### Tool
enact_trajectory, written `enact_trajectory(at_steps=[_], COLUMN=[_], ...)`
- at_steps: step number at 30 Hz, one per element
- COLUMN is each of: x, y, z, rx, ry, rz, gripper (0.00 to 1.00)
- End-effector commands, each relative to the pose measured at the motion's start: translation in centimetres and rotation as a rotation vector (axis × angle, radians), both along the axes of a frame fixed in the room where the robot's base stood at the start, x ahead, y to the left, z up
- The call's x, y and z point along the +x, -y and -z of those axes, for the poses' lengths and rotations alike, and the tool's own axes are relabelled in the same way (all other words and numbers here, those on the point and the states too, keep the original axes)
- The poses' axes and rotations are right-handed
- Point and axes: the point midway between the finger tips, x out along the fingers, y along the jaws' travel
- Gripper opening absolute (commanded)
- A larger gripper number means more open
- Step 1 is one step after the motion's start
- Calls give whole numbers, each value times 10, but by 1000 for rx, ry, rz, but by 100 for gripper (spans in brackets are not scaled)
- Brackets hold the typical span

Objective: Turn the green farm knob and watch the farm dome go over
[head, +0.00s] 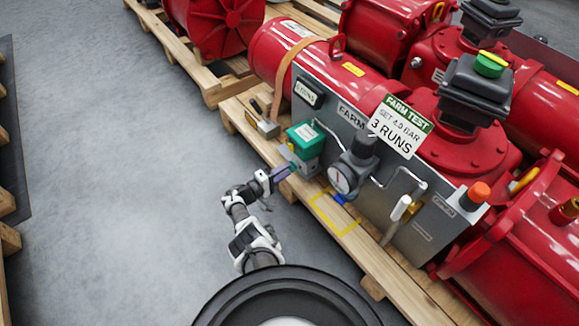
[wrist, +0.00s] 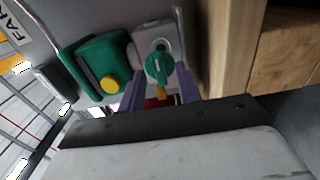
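In the head view my gripper (head: 288,170) reaches the small unit under the green box (head: 306,137) and mostly hides the knob. The dome (head: 489,64), green with a yellow mark, tops a black box on the red actuator behind the FARM panel (head: 351,116).
A gauge (head: 343,179), bent pipes and an orange button (head: 480,191) are on the grey panel. A white FARM TEST card (head: 400,127) reads 3 RUNS. The wooden pallet (head: 385,264) edges my arm's area. Grey floor (head: 120,200) is clear at left.

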Motion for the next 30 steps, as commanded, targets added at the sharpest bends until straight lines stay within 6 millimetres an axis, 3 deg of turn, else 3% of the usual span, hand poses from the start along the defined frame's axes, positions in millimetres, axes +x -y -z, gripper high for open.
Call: enact_trajectory(at_steps=[12,20,30], x=[0,0,0], y=[1,1,1], z=[0,0,0], rx=[0,0,-13], ry=[0,0,-18], rz=[-1,0,0], gripper=[34,0,0])
